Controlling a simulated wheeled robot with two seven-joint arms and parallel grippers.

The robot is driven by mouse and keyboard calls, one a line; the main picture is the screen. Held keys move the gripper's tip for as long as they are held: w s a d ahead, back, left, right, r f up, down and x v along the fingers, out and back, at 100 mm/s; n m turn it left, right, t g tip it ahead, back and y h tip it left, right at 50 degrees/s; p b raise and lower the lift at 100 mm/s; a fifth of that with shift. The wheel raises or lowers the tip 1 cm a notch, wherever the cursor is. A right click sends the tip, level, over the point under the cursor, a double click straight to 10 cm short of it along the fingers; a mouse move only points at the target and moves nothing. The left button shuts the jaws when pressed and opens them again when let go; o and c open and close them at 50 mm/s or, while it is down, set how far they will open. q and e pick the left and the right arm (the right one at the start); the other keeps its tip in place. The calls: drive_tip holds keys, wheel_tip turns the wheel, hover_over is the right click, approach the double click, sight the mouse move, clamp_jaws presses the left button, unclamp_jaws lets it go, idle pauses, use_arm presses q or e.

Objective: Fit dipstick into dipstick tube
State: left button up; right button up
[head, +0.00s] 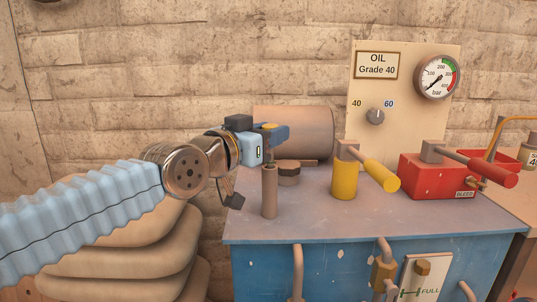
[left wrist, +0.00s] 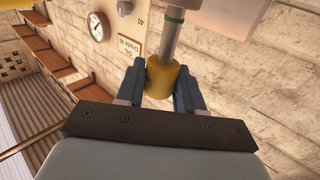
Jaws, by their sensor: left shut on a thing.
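The dipstick has a yellow knob (left wrist: 162,76) and a grey rod with a green band (left wrist: 174,15) in the left wrist view. My left gripper (left wrist: 160,88) is shut on the knob, one finger on each side. In the head view my left gripper (head: 276,133) is above the dipstick tube (head: 269,192), an upright brown pipe near the left end of the blue bench; a bit of the yellow knob (head: 269,126) shows there. The rod's lower end is hidden, so I cannot tell whether it is in the tube. My right gripper is not in view.
The blue bench (head: 330,220) also bears a brown cylinder (head: 300,124), a brown cap (head: 289,175), a yellow lever post (head: 344,180) and a red pump box (head: 425,178). A panel with a gauge (head: 438,77) stands behind. Stacked sacks (head: 130,255) lie left of the bench.

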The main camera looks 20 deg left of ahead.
use_arm(q)
drive_tip(key=shift+f, duration=1.85)
drive_tip(key=shift+f+b, duration=0.15)
drive_tip(key=shift+b, duration=0.2)
drive_tip(key=o, duration=1)
drive_tip(key=shift+r, duration=0.2)
drive_tip(key=b+v, duration=0.2)
drive_tip(key=v, duration=1)
drive_tip(key=shift+f, duration=0.15)
